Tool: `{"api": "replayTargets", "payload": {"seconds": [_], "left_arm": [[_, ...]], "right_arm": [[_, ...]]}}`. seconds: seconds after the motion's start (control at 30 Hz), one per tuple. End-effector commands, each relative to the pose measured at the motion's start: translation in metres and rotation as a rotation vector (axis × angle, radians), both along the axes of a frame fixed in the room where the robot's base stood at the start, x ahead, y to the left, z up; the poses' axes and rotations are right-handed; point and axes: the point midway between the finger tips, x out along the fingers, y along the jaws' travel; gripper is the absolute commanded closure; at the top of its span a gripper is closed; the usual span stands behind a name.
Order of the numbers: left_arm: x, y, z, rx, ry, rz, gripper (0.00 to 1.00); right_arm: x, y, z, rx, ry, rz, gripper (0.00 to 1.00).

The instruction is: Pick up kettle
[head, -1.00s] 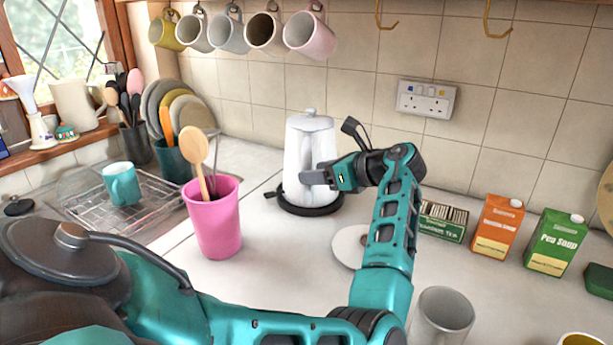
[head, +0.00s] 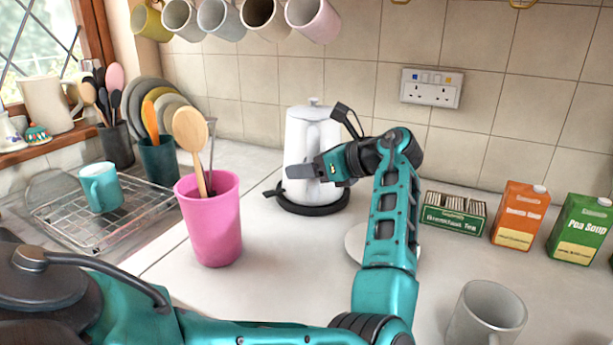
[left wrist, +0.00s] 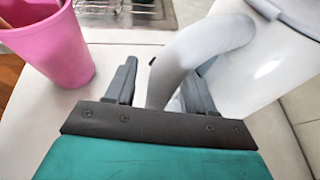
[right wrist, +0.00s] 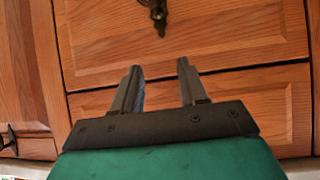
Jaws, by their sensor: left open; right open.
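The white kettle (head: 306,140) stands upright on its black base (head: 312,205) on the counter, near the tiled wall. My left gripper (head: 305,173) is open in front of the kettle in the head view. In the left wrist view the kettle's curved handle (left wrist: 195,55) runs between the two open fingers of my left gripper (left wrist: 160,85), and the kettle body (left wrist: 250,65) is behind on the right. The fingers do not appear closed on the handle. My right gripper (right wrist: 158,88) is open and empty, facing wooden drawers, outside the head view.
A pink pot (head: 213,230) with wooden utensils stands left of the kettle. A white disc (head: 354,240) lies partly behind my left forearm. A grey mug (head: 488,315), tea box (head: 453,213) and cartons (head: 520,215) stand to the right. Wooden drawers (right wrist: 200,35) face my right gripper.

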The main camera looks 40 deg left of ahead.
Motion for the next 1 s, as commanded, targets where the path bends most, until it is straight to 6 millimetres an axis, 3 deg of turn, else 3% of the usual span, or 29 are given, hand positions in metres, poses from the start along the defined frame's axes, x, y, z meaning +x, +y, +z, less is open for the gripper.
{"api": "replayTargets", "payload": {"seconds": [0.47, 1.0], "left_arm": [[-0.0009, -0.0025, -0.0015, 0.000, -0.001, 0.002, 0.46], [-0.0009, -0.0024, -0.0019, 0.000, -0.001, 0.001, 0.98]], "right_arm": [[0.0046, 0.0040, 0.0019, 0.007, -0.011, 0.007, 0.57], [0.0052, 0.0019, 0.0015, 0.004, -0.014, 0.005, 0.57]]}}
